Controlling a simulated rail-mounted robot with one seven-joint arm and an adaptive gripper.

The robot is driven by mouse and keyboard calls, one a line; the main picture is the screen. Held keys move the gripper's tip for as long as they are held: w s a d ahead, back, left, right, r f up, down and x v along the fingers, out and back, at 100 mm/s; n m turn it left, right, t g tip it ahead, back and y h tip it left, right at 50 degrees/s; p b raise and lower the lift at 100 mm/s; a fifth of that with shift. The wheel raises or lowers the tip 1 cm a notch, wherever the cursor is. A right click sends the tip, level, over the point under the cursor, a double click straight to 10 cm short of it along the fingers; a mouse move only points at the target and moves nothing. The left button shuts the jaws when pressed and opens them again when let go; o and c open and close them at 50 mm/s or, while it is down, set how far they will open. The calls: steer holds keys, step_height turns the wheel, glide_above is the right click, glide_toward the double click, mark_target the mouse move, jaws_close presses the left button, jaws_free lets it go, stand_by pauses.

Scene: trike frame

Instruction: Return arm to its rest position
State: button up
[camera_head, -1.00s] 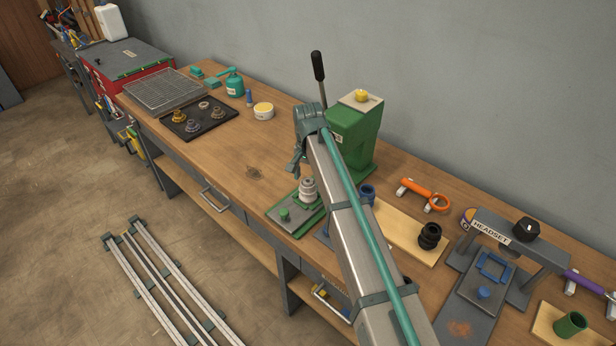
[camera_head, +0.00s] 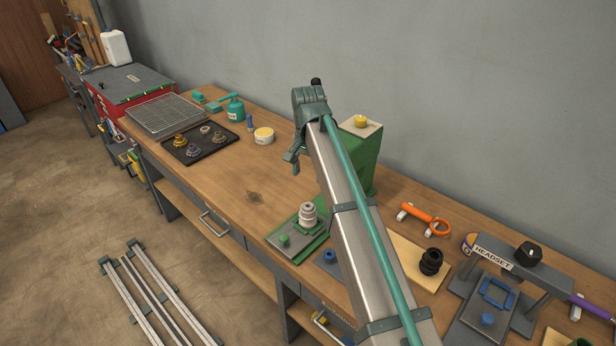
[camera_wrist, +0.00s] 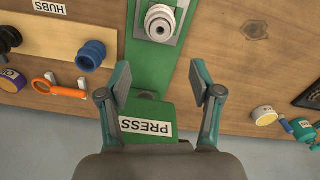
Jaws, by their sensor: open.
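My gripper (camera_wrist: 160,77) is open and empty in the wrist view, its two teal fingers spread wide in front of the green press (camera_wrist: 148,112). In the head view, my arm reaches up across the bench; its end hides part of the press (camera_head: 365,155) and most of its lever. A silver stepped part (camera_head: 308,214) stands upright on the green fixture (camera_head: 285,240) left of my arm. It also shows in the wrist view (camera_wrist: 160,22), beyond the fingertips and apart from them.
A black tray (camera_head: 220,146) with several parts and a wire rack (camera_head: 165,113) lie farther left. Right of my arm are a black part (camera_head: 431,262), an orange tool (camera_head: 425,217) and the headset stand (camera_head: 500,256). The wall is behind.

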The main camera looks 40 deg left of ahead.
mark_target(308, 206)
steer(key=shift+f, duration=5.7)
steer(key=shift+f, duration=0.2)
step_height(308, 206, up, 12)
step_height(308, 206, down, 12)
steer(key=shift+f, duration=0.2)
step_height(308, 206, up, 2)
steer(key=shift+a+r+p, duration=0.1)
steer(key=shift+r+p, duration=0.1)
steer(key=shift+p, duration=0.35)
steer(key=shift+f+b, duration=0.1)
steer(key=shift+b, duration=0.55)
step_height(308, 206, up, 6)
steer(key=shift+f+p, duration=0.15)
steer(key=shift+p, duration=1.05)
